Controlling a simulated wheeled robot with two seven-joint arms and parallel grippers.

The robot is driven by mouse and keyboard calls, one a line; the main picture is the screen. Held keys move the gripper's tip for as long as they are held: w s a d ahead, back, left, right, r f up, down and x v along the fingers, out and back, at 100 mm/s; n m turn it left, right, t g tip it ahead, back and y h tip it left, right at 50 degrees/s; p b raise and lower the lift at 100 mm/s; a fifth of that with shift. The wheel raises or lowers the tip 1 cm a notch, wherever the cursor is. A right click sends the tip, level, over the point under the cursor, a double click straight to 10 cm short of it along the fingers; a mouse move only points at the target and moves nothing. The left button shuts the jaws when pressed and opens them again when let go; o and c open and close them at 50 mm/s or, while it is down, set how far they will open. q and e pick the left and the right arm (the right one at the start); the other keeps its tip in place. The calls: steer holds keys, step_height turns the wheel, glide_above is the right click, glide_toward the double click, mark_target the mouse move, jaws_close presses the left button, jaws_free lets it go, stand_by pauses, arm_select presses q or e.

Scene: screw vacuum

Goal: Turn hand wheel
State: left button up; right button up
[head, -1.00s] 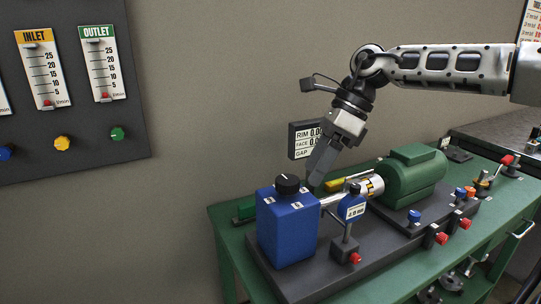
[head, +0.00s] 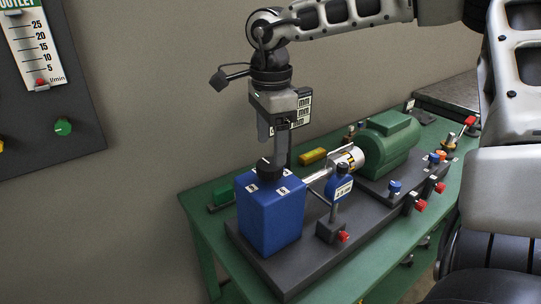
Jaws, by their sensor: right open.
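A black knob (head: 266,172), which looks like the hand wheel, sits on top of a blue block-shaped housing (head: 266,222) with small white labels around the knob. My right gripper (head: 273,156) comes down from above with its fingers pointing down. It is open and right over the knob. One finger reaches down behind the knob's right side; whether it touches cannot be told. My left gripper is not in view.
A shaft with a silver coupling (head: 350,157) runs from the blue housing to a green motor (head: 390,147). A dial indicator (head: 342,187) stands in front of the shaft. Several red and blue knobs line the base plate's right side. A wall panel (head: 55,90) hangs left.

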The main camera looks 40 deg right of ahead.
mark_target(271, 164)
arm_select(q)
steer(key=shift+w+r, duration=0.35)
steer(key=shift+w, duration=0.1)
arm_select(e)
steer(key=shift+f, duration=2.1)
